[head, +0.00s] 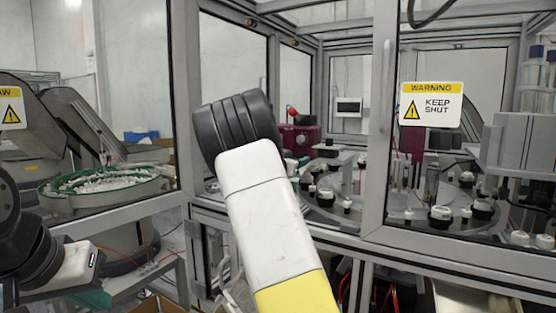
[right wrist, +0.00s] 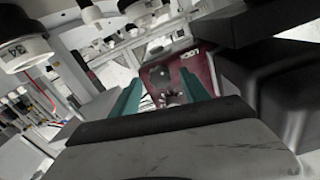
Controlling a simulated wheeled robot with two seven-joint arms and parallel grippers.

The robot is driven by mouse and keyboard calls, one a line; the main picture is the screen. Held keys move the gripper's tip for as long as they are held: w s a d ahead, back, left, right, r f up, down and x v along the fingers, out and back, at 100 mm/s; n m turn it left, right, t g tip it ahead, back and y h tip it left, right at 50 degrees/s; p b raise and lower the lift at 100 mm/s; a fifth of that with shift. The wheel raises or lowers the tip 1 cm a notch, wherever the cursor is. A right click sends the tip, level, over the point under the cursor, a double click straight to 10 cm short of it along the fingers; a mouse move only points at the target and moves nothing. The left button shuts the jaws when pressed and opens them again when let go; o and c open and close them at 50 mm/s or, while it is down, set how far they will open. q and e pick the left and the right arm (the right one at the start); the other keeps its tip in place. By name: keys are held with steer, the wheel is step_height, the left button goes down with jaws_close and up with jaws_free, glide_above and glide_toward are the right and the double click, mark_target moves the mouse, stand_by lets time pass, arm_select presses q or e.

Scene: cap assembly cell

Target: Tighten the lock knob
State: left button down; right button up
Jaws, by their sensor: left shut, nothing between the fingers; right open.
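A dark red housing (right wrist: 205,68) shows in the right wrist view, with a small grey and dark knob-like part (right wrist: 161,76) on its face. I cannot tell for certain that this part is the lock knob. The red housing also shows inside the enclosure in the head view (head: 301,137). My right gripper (right wrist: 160,88) has its two teal fingers apart, one either side of the knob-like part in the picture, with nothing held. My own right arm hides this gripper in the head view. My left gripper (head: 97,298) is shut and empty at the lower left, outside the enclosure.
A metal door frame (head: 377,120) with a warning sign (head: 431,104) borders the opening. A rotary table (head: 400,217) with several black-and-white cap fixtures lies inside. A green bowl feeder (head: 105,190) stands at left. A dark block (right wrist: 268,85) is close at the wrist view's right.

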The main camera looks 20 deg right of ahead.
jaws_close()
